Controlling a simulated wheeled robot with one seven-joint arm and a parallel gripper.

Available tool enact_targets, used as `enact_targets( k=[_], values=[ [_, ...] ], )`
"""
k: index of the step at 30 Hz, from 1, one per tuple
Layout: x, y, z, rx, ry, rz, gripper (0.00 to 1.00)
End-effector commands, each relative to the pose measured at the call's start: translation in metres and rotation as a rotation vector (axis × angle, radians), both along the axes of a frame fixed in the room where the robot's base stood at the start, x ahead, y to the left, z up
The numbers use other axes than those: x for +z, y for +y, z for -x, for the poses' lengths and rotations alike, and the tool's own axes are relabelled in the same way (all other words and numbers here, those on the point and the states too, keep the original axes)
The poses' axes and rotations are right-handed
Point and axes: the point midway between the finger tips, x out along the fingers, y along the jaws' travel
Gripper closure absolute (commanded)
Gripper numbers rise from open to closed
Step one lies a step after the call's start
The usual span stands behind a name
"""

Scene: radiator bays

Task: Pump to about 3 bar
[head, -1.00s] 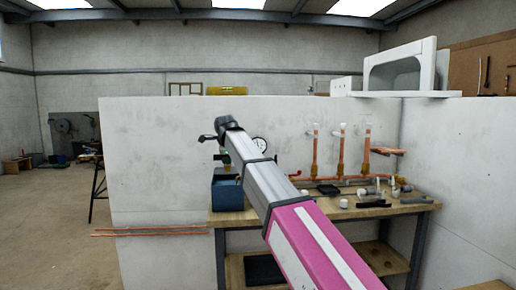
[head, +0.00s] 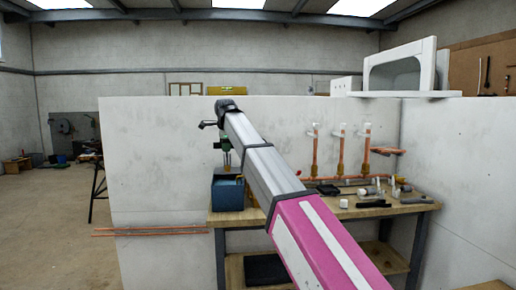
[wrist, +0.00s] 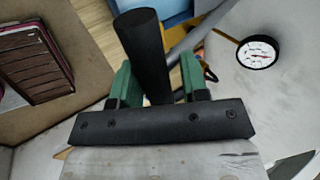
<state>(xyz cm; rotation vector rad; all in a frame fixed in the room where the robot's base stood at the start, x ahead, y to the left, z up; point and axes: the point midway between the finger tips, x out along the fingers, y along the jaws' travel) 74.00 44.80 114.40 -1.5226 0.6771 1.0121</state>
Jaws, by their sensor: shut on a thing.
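The test pump's blue tank (head: 228,194) stands at the left end of the bench in the head view. Its blue body also shows at the top of the wrist view (wrist: 172,18). A black cylindrical pump handle (wrist: 146,52) stands between the green fingers of my gripper (wrist: 158,77), which is shut on it. In the head view my gripper (head: 223,146) is small, above the tank. A round white pressure gauge (wrist: 257,52) with a black rim is at the upper right of the wrist view. Its needle shows, but the numbers are too small to read.
The wooden bench (head: 231,217) carries copper pipes with upright risers (head: 340,150), a black tray (head: 328,189) and small fittings. A white wall (head: 155,150) stands behind it. Open floor (head: 50,230) lies to the left.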

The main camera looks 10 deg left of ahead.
Motion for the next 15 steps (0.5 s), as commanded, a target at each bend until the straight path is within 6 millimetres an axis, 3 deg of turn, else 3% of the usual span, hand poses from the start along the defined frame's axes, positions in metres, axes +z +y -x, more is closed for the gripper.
enact_targets(
  k=[15],
  values=[
    [-0.014,-0.001,0.003,-0.001,-0.043,-0.01,0.8]
  ],
)
